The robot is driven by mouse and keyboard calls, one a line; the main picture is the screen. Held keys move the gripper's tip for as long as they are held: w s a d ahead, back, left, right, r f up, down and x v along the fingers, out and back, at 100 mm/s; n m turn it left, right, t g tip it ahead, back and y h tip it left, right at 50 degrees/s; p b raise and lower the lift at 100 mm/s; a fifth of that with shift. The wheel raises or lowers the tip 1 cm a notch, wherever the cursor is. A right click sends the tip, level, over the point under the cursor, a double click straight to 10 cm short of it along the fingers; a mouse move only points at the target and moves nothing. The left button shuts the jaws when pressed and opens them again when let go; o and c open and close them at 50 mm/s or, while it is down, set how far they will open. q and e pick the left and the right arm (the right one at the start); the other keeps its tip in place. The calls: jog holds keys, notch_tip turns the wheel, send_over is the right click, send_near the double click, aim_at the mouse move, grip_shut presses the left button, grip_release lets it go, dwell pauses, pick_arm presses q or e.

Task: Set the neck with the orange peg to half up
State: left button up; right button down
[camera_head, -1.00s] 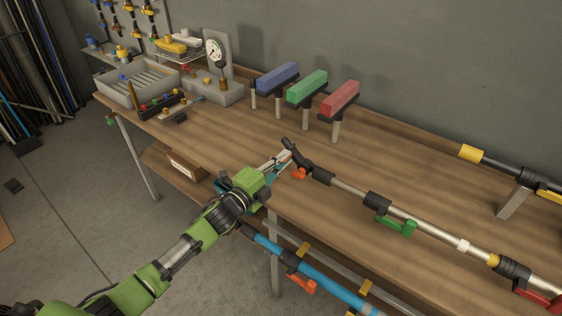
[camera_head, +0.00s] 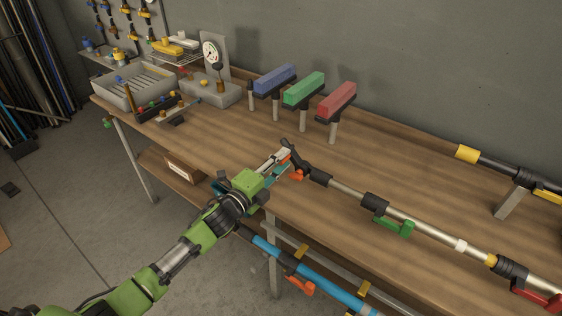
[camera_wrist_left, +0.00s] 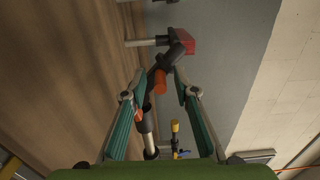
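The pole with the black neck (camera_head: 303,166) lies along the front of the bench, its neck bent up at the left end. An orange peg (camera_head: 296,174) sticks out at the neck's lower side. In the left wrist view the peg (camera_wrist_left: 160,82) shows between the fingertips, with the black neck (camera_wrist_left: 172,58) just beyond. My left gripper (camera_head: 284,158) is at the neck's left side, its fingers apart around the line of the peg. I cannot tell whether either finger touches. My right gripper is out of view.
The pole carries a green lever (camera_head: 393,226) and a red lever (camera_head: 536,299) further right. Red (camera_head: 337,99), green (camera_head: 303,90) and blue (camera_head: 273,79) blocks stand on posts behind. A blue pole (camera_head: 320,279) hangs below the bench front. The bench middle is clear.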

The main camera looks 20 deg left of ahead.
pick_arm(q)
jog(key=v, duration=1.2)
dwell(0.4)
jog(key=s+a+f+n+g+y, duration=0.1)
jog(key=a+f+n, duration=0.1)
jog(key=f, duration=0.5)
jog(key=s+a+f+n+g+y, duration=0.1)
jog(key=a+f+n+y, duration=0.1)
jog(key=f, duration=0.5)
jog(key=s+a+f+n+g+y, duration=0.1)
jog(key=s+a+f+n, duration=0.1)
jog(key=f, duration=0.6)
jog(key=shift+n+g, duration=0.4)
jog(key=shift+n, duration=0.3)
jog(key=s+a+f+n+g+y, duration=0.1)
jog(key=s+f+n+g, duration=0.1)
jog(key=s+f, duration=0.45)
jog(key=s+f+n+g+y, duration=0.1)
jog(key=s+f+n+g, duration=0.2)
jog(key=f, duration=0.6)
jog(key=s+d+f+n+g, duration=0.2)
jog(key=s+f, duration=0.4)
jog(key=s, duration=0.5)
jog(key=s+d+f+n+g, duration=0.2)
jog(key=s+f, duration=0.4)
jog(key=s, duration=0.6)
jog(key=s+d+f+n+g, duration=0.2)
jog(key=s+f, duration=0.4)
jog(key=s, duration=0.6)
jog(key=shift+n+g, duration=0.6)
